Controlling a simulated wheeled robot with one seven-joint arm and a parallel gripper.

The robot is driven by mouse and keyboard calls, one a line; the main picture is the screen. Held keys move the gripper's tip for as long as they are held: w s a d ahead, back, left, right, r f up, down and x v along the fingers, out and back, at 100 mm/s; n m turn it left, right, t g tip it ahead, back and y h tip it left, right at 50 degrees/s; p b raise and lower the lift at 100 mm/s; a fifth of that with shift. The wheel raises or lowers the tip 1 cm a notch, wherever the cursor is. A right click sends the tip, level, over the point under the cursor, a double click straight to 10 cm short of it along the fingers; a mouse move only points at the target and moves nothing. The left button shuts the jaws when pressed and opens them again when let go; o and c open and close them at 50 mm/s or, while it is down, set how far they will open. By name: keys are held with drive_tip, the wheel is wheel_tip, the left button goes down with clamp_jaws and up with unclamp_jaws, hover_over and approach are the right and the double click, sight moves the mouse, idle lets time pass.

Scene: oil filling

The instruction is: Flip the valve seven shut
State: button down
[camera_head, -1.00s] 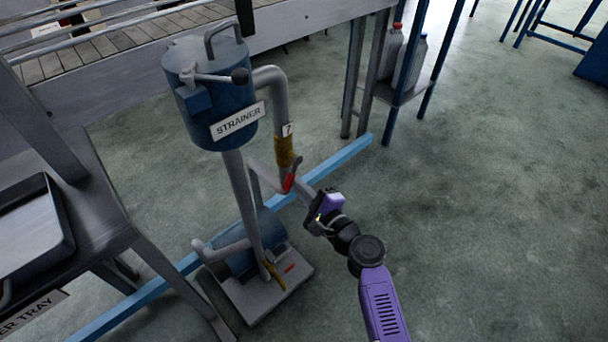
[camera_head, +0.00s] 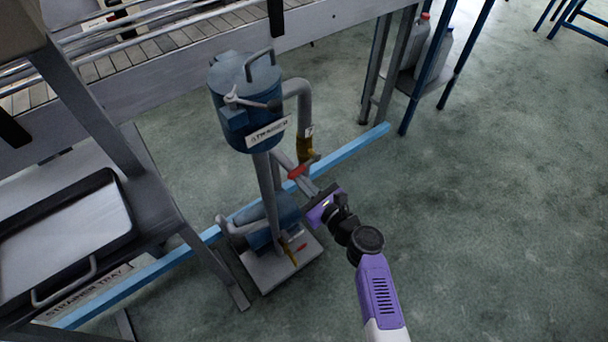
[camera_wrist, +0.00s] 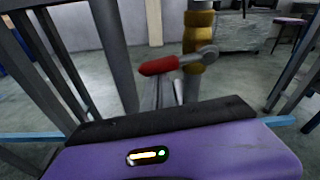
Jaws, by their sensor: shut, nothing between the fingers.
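Valve seven is a brass-yellow body (camera_head: 305,147) on the grey pipe beside the blue strainer (camera_head: 245,105). The wrist view shows the brass body (camera_wrist: 198,45) close ahead. Its red-gripped lever (camera_head: 298,172) points left and slightly down, crosswise to the upright pipe; in the wrist view the red grip (camera_wrist: 158,66) lies nearly level. My gripper (camera_head: 304,185) is shut and empty, its fingers just below the red grip. In the wrist view the fingers (camera_wrist: 170,92) sit together under the lever; I cannot tell whether they touch it.
A second valve with a yellow lever (camera_head: 289,252) is low on the pump base (camera_head: 270,275). A blue floor rail (camera_head: 345,150) runs behind. A table with a black-rimmed tray (camera_head: 128,233) stands left, and a shelf with jugs (camera_head: 432,55) at the back right. The floor at right is clear.

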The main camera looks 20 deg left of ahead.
drive_tip(key=shift+s+a+r+m+p, duration=0.15)
drive_tip(key=shift+r+m+p, duration=0.25)
drive_tip(key=shift+r+p, duration=0.25)
drive_tip(key=shift+r, duration=0.25)
drive_tip(key=shift+f, duration=0.1)
wheel_tip(320, 180, down, 5)
drive_tip(key=b, duration=0.4)
drive_tip(key=r+p+v, duration=0.1)
drive_tip(key=p+v, duration=0.1)
drive_tip(key=v, duration=0.7)
drive_tip(key=shift+p, duration=0.4)
